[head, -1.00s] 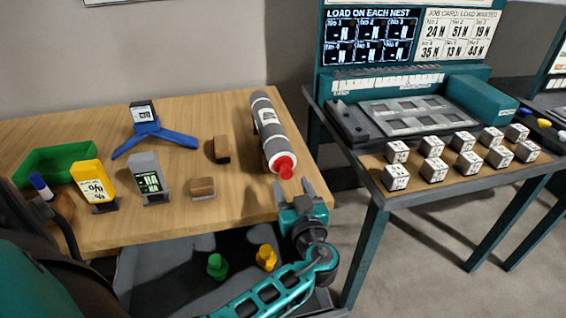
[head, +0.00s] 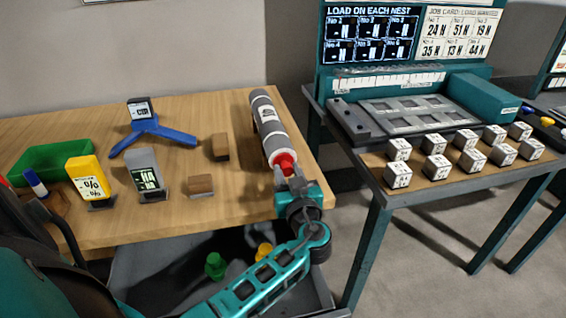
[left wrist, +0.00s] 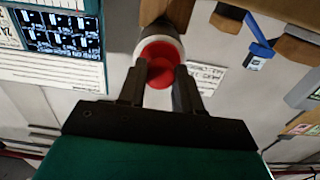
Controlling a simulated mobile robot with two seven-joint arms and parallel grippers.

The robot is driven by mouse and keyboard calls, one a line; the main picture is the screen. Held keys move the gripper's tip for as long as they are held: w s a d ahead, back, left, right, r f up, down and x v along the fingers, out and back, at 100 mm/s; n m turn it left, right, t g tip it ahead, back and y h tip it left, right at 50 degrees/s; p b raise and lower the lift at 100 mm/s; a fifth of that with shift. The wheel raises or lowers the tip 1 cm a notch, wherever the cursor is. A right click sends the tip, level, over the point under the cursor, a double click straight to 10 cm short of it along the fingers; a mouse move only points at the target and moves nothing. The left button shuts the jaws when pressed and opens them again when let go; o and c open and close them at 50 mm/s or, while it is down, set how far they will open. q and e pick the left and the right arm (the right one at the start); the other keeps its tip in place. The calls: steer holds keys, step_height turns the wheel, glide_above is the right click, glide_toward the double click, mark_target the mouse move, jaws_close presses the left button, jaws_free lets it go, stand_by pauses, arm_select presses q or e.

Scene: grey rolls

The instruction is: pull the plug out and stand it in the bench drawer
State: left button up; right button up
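The red plug (head: 284,163) sits in the near end of the grey roll (head: 268,122), which lies on the wooden bench (head: 245,195) near its right edge. My left gripper (head: 287,177) is at that end of the roll. In the left wrist view its open fingers (left wrist: 159,80) stand on either side of the red plug (left wrist: 160,66); whether they touch it is hard to tell. The bench drawer (head: 135,265) is open below, with a green plug (head: 215,265) and a yellow plug (head: 264,251) standing in it. My left arm partly covers the drawer. My right gripper is out of view.
The bench also holds a green tray (head: 50,160), a blue stand (head: 150,133), a yellow card holder (head: 88,180), a grey one (head: 147,175) and brown blocks (head: 200,185). A second table (head: 375,180) with several white cubes stands right, across a gap.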

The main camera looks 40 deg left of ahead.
arm_select(q)
steer(key=c, duration=0.3)
steer(key=shift+c, duration=0.2)
steer(key=shift+r+b, duration=0.1)
steer(key=shift+b, duration=0.3)
steer(key=b+v, duration=0.1)
steer(key=v, duration=0.5)
stand_by(0.7)
